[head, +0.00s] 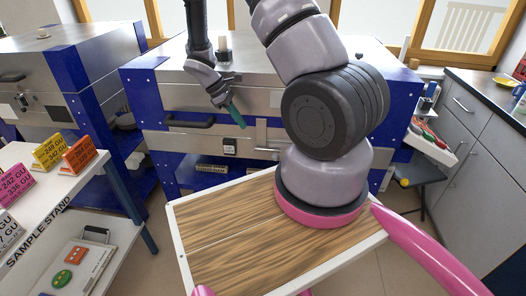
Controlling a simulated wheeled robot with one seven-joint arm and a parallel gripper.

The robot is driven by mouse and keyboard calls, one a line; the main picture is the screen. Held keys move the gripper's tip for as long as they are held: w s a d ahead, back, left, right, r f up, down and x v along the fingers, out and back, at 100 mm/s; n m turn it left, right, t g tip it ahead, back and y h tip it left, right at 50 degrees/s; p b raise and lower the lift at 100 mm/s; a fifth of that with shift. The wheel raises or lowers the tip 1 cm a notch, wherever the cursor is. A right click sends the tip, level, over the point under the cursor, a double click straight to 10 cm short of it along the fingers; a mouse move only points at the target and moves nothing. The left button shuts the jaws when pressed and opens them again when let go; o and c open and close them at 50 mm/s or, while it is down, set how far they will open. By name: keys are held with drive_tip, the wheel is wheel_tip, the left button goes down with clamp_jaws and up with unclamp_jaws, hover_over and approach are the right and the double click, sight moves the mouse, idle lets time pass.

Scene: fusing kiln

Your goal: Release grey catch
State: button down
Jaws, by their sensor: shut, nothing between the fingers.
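The kiln (150,95) in front of me is a steel box on a blue frame, with its lid down. The grey catch (261,134) appears as an upright metal strip on the kiln's front, below the lid seam. My arm partly blocks the kiln's right side. My gripper (237,117) reaches down in front of the kiln's front face, to the left of the catch and a little above it. Its green fingers are shut and look empty. The gripper looks apart from the catch, though the depth gap is hard to judge.
A dark bar handle (190,123) is left of the gripper, and a small control box (229,146) is below it. A second kiln (62,65) and a sample stand (75,205) are at left. A grey counter (480,125) is at right. Some floor shows between.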

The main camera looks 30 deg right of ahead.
drive_tip(key=shift+f, duration=0.55)
drive_tip(key=shift+s, duration=0.1)
approach(266, 149)
drive_tip(key=s+f, duration=0.4)
drive_tip(key=shift+s+d+f, duration=0.65)
drive_tip(key=shift+s+d, duration=0.05)
drive_tip(key=shift+s+d+f, duration=0.3)
drive_tip(key=shift+d, duration=0.2)
drive_tip(key=shift+d, duration=0.1)
drive_tip(key=s+d, duration=0.3)
drive_tip(key=d, duration=0.2)
drive_tip(key=shift+s, duration=0.25)
